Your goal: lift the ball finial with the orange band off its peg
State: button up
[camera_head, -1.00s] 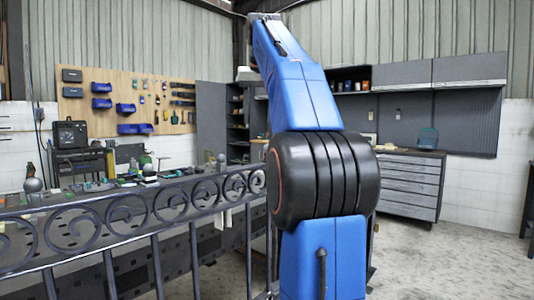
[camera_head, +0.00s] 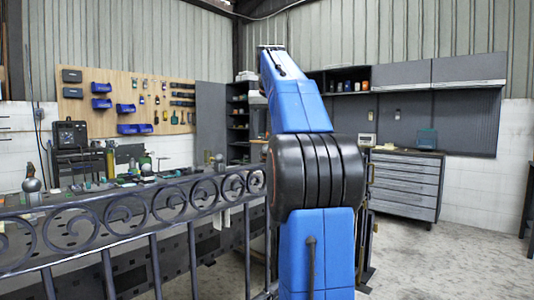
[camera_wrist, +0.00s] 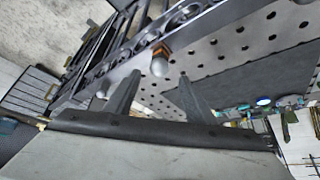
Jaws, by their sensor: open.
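In the wrist view a grey ball finial with an orange band (camera_wrist: 160,66) shows just beyond my fingertips, near the middle of the gap between them. The orange shows behind the ball; its peg is hidden. My gripper (camera_wrist: 158,77) is open and empty, with one finger on each side of the gap. I cannot tell how far the ball is from the fingers. In the head view my gripper is hidden, and I cannot make out the orange band on any ball there.
A dark scrollwork gate (camera_head: 130,214) runs across the head view, in front of a cluttered workbench. Another grey ball (camera_head: 31,185) stands at the left. In the wrist view the gate's scrolls (camera_wrist: 125,55) pass close beside the finial, with a perforated panel (camera_wrist: 235,45) on the right.

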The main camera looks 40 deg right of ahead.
jog(key=shift+x, duration=3.65)
jog(key=shift+s+a+f, duration=0.1)
jog(key=shift+s, duration=0.1)
jog(key=shift+c, duration=0.3)
grip_shut()
